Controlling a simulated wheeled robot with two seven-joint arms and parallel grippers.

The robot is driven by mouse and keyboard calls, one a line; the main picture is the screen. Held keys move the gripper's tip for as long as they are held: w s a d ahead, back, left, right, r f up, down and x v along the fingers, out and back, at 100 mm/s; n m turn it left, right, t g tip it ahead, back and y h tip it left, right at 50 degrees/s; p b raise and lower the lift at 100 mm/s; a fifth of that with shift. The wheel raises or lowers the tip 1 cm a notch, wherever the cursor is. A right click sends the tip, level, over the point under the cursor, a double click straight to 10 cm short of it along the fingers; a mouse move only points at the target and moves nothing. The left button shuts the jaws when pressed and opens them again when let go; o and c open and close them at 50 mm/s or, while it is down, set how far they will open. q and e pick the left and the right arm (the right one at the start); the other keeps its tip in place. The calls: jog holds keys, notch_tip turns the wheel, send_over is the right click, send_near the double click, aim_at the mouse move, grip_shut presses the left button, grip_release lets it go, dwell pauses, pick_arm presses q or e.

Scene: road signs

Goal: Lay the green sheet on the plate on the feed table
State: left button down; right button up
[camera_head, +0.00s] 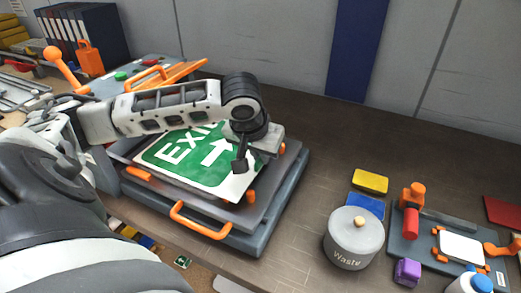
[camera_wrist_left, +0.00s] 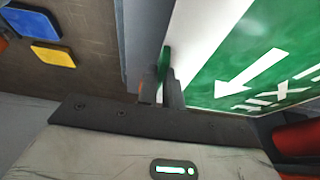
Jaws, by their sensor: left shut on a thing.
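The green sheet (camera_head: 185,157), with white EXIT lettering and an arrow, is over a white-edged plate (camera_head: 213,190) on the grey feed table (camera_head: 258,215). It looks flat and roughly in line with the plate, but I cannot tell whether it touches all over. My left gripper (camera_head: 241,160) is at the sheet's right end, near the arrow, and covers part of it. In the left wrist view, the sheet (camera_wrist_left: 235,75) shows at the right, and the fingers (camera_wrist_left: 163,92) are shut on a thin green edge beside the plate's pale border. My right gripper is not in view.
Orange guides (camera_head: 251,196) and an orange handle (camera_head: 200,222) edge the feed table. A waste pot (camera_head: 354,240), yellow block (camera_head: 370,181) and blue block (camera_head: 366,206) stand to the right, beside a tool board (camera_head: 425,255). Bare bench lies between.

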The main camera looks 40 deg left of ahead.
pick_arm(q)
jog(key=shift+f, duration=0.1)
dwell(0.3)
jog(key=c, duration=0.8)
grip_release()
jog(key=shift+c, duration=0.2)
jog(key=shift+r, duration=3.55)
